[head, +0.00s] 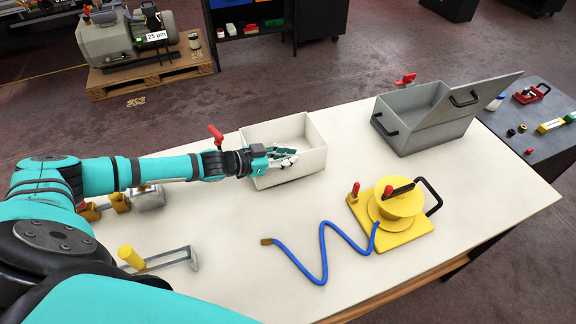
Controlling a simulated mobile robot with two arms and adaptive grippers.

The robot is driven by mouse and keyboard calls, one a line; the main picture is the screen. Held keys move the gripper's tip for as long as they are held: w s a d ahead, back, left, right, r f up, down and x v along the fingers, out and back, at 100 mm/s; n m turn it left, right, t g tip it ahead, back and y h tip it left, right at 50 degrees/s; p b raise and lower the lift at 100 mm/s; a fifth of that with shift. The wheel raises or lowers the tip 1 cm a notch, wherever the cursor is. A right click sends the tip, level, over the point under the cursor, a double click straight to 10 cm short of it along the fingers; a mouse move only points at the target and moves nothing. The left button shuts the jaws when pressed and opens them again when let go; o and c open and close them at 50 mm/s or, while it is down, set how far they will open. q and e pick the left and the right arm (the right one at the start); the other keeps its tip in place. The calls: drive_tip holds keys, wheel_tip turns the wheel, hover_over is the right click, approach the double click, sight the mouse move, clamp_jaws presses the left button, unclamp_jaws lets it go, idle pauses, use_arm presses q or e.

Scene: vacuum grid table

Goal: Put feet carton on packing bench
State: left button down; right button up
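A white open-topped box (308,160), which looks like the feet carton, sits on the pale table (250,240) near its far edge. I cannot read a label on it. My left gripper (288,158) is at the box's left side, with its fingers overlapping the wall and opening. Whether the fingers are open or closed on the wall is too small to tell. The arm hides part of the left wall. No surface is clearly marked as the packing bench; a dark grey bench (545,110) adjoins at the right. My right gripper is not in view.
A grey case (410,128) with its lid raised stands right of the box. A yellow reel base (405,235) with a blue hose (325,262) lies at the front right. A yellow-handled clamp (165,262) lies at the front left. The dark bench holds several small items.

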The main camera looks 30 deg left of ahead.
use_arm(q)
wheel_tip(320, 180, down, 2)
drive_tip(key=shift+f+b, duration=0.2)
drive_tip(key=shift+b, duration=0.55)
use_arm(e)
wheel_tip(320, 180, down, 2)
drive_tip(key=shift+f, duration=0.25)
use_arm(q)
drive_tip(key=shift+f, duration=0.1)
drive_tip(key=c, duration=2)
unclamp_jaws()
drive_tip(key=o, duration=0.5)
